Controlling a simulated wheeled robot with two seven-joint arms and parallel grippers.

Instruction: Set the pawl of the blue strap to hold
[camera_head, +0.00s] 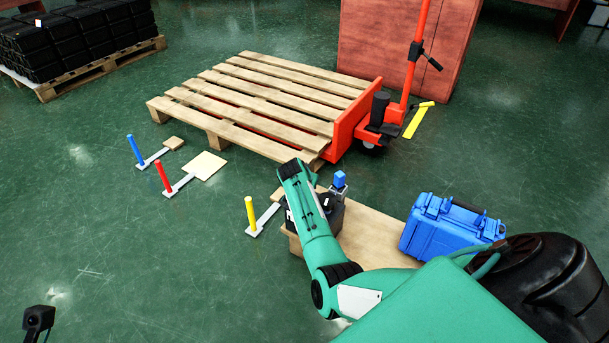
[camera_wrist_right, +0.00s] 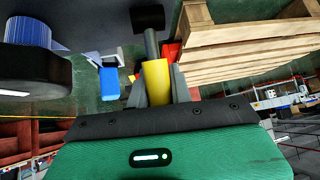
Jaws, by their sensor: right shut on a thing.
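My right gripper (camera_wrist_right: 155,85) is shut on a yellow cylindrical grip (camera_wrist_right: 155,75), with a grey shaft and black end beyond it. In the head view my right arm bends over a wooden board, and its fingers and the held grip are hidden. A small blue block (camera_head: 340,179) stands on a grey post beside my wrist; a blue block also shows left of the grip in the wrist view (camera_wrist_right: 109,83). I cannot tell which part is the pawl. A ribbed blue roll (camera_wrist_right: 45,38) is partly hidden at the wrist view's upper left. My left gripper is not identifiable.
A wooden pallet (camera_head: 262,90) sits on a red pallet jack (camera_head: 352,120). Blue (camera_head: 136,149), red (camera_head: 163,178) and yellow (camera_head: 250,212) posts stand on the floor. A blue case (camera_head: 446,228) stands on the board (camera_head: 378,240). The left floor is largely clear.

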